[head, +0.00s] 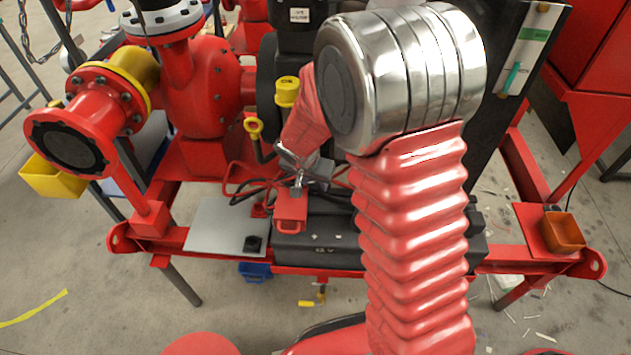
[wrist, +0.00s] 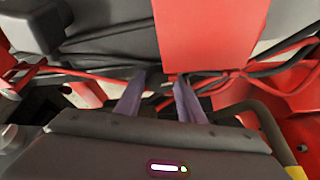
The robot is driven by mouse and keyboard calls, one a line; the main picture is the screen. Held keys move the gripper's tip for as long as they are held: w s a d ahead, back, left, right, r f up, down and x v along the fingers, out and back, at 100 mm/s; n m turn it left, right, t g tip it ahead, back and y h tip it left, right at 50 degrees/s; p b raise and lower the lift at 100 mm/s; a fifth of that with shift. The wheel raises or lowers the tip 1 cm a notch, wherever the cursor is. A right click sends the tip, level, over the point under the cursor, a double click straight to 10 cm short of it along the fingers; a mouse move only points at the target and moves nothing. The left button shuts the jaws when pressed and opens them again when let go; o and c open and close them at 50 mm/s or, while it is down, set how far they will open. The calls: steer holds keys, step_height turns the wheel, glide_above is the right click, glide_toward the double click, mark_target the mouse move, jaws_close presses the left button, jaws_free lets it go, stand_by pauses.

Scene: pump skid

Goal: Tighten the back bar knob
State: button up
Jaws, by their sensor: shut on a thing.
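My gripper (head: 300,182) is at the back of the black battery (head: 318,250), just behind the red bar (head: 291,212) that lies over the battery's top. In the wrist view my gripper (wrist: 160,90) has its two grey fingers close around a small dark thing at the end of the red bar (wrist: 210,35). I take this to be the back bar knob; the fingers and shadow hide most of it. My arm's red sleeve and metal elbow cover the battery's right part in the head view.
Red and black cables (head: 255,185) run around my gripper and behind the battery. A yellow-capped fitting (head: 287,92) and red pump (head: 200,95) stand behind. An orange tray (head: 563,232) is at right.

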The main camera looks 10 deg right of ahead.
steer(key=shift+d, duration=0.1)
steer(key=shift+s+n+t+y, duration=0.15)
steer(key=shift+n+y, duration=0.15)
steer(key=shift+n, duration=0.5)
steer(key=shift+n+t+y, duration=0.15)
steer(key=shift+n+y, duration=0.15)
steer(key=shift+n, duration=0.5)
steer(key=shift+d+n, duration=0.1)
steer(key=shift+n, duration=0.5)
steer(key=o, duration=1)
steer(key=shift+o, duration=0.2)
steer(key=shift+v, duration=0.85)
steer(key=v, duration=1.2)
steer(key=shift+d, duration=0.15)
